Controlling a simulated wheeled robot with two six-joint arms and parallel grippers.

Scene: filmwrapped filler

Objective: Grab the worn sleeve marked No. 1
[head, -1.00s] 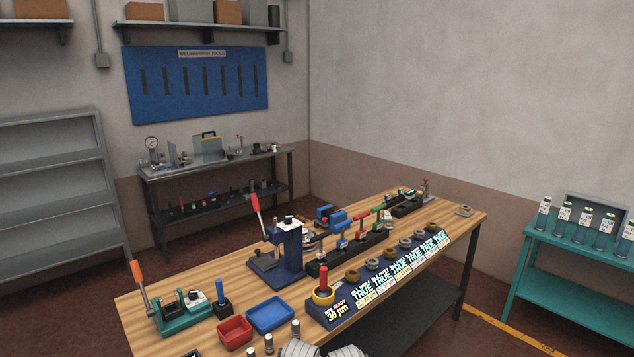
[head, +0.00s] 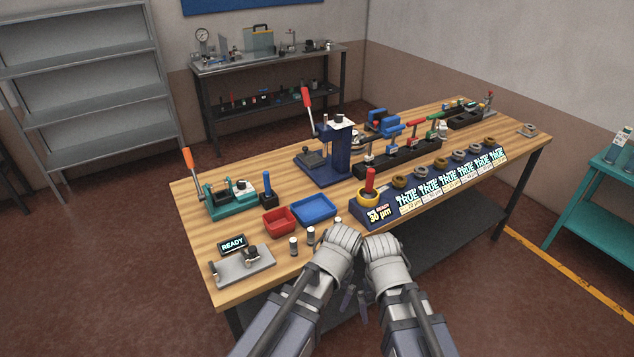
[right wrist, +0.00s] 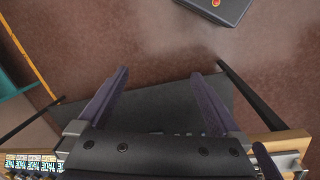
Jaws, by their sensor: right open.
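Several small grey cylinders with pale tops, which look like sleeves, stand upright at the bench's front edge in the head view. One sleeve (head: 294,246) is clear, another sleeve (head: 311,235) stands to its right, and a third is partly hidden by my left arm. Their markings are too small to read, so I cannot tell which is No. 1. My left gripper (head: 348,300) is low between my arms, mostly hidden, its jaws unclear. My right gripper (right wrist: 160,98) is open and empty in the right wrist view, below and in front of the bench.
The wooden bench (head: 205,270) carries a grey fixture (head: 245,268) with a READY display (head: 232,244), a red tray (head: 280,232), a blue tray (head: 332,208), a teal press (head: 232,206) and a row of label stands (head: 430,190). A lower dark shelf (head: 440,232) lies under it.

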